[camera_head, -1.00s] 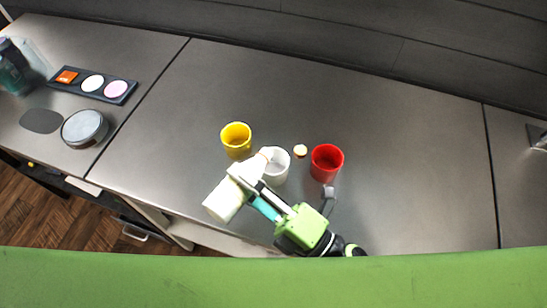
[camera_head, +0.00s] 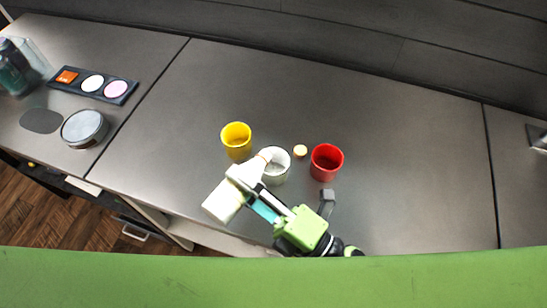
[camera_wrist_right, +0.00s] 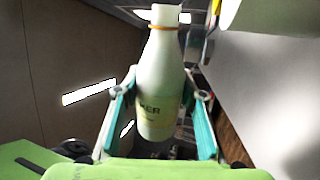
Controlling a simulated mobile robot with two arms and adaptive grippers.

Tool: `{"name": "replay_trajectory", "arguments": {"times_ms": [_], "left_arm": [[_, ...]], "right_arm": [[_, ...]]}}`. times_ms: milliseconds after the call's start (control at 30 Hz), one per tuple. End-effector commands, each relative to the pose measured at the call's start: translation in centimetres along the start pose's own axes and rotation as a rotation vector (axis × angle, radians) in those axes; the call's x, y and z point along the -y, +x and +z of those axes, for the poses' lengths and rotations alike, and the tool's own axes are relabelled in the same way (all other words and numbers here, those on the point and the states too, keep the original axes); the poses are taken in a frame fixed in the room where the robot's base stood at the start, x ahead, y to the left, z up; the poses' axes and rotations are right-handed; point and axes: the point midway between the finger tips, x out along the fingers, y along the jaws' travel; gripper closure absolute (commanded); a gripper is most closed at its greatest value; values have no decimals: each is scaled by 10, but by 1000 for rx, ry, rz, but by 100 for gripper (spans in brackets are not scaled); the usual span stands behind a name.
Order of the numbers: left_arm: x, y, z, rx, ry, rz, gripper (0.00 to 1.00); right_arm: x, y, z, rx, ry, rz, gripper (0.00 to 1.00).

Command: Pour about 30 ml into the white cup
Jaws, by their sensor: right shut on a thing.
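The white cup (camera_head: 277,175) stands on the grey counter between a yellow cup (camera_head: 237,141) and a red cup (camera_head: 326,163). My right gripper (camera_head: 246,186) is shut on a white bottle (camera_head: 222,202). The bottle is tilted, its neck at the left rim of the white cup, and hides part of that cup. In the right wrist view the bottle (camera_wrist_right: 160,85) sits between both fingers, with an orange ring at its neck and a partly readable label. I cannot make out a stream or the level in the cup. My left gripper is not in view.
A small cream disc (camera_head: 300,151) lies between the white and red cups. The counter behind the cups is clear.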

Motion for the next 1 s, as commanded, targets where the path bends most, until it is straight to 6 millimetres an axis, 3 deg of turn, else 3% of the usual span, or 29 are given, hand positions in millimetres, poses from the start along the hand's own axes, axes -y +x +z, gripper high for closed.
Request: {"name": "replay_trajectory", "arguments": {"times_ms": [367,533,1000], "left_arm": [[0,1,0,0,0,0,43],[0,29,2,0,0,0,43],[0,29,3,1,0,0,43]], "right_arm": [[0,0,0,0,0,2,89],[0,-1,4,-84,-317,8,89],[1,-1,9,-130,-485,6,89]]}}
